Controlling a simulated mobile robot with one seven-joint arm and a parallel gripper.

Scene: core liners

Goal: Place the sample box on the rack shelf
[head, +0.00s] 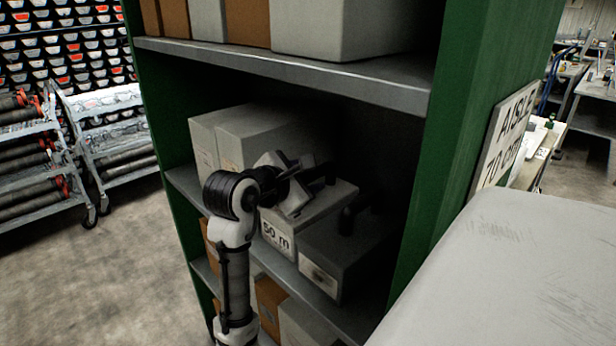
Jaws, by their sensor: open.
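A green-sided rack holds grey and orange boxes. On its middle shelf (185,190), a light grey box marked "50 m" (275,238) sits between taller grey boxes on the left and a darker grey box with a black handle on the right. The "50 m" box is probably the sample box. My arm reaches in from the front. My gripper (322,180) is open just above this box, its dark fingers over the box top. Whether the fingers touch the box or its handle is hard to tell in the shadow. My wrist hides part of the box.
Two taller grey boxes (265,135) stand left of my gripper. The darker handled box (345,250) is close on the right. The upper shelf (290,70) is overhead, and a green side panel (470,110) with an aisle sign bounds the right. Carts stand at far left.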

